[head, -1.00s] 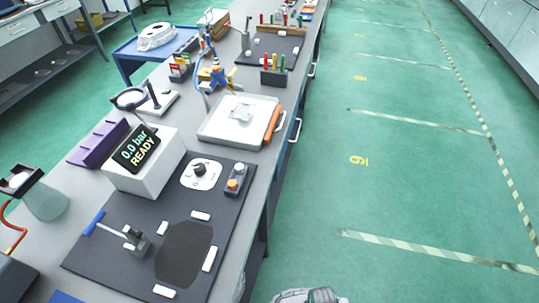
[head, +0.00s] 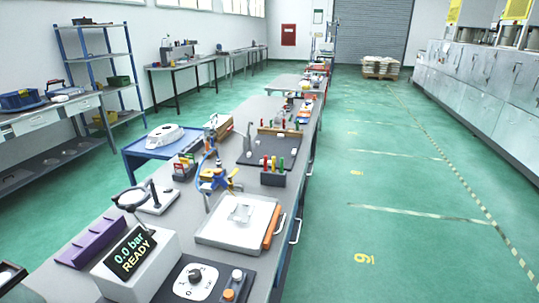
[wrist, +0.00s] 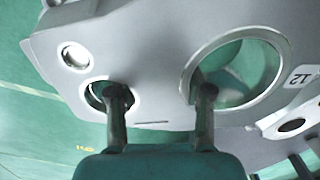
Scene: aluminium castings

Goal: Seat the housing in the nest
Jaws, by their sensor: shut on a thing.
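The housing (wrist: 150,60) is a grey casting with a large round bore, smaller holes and a tag marked 12. It fills much of the wrist view. My gripper (wrist: 163,92) is shut on it, with one finger at a small hole and the other at the near edge of the large bore, the wall between them. Green floor shows around the housing and through the bore. Neither my gripper nor the held housing shows in the head view. The nest cannot be made out in either current view.
On the long bench (head: 190,222) stand a white box reading 0.0 bar READY (head: 135,262), a knob panel (head: 195,282), a white tray (head: 238,222) with an orange handle and a purple block (head: 90,243). A blue cart (head: 135,152) carries a white casting (head: 165,138). The right aisle is clear.

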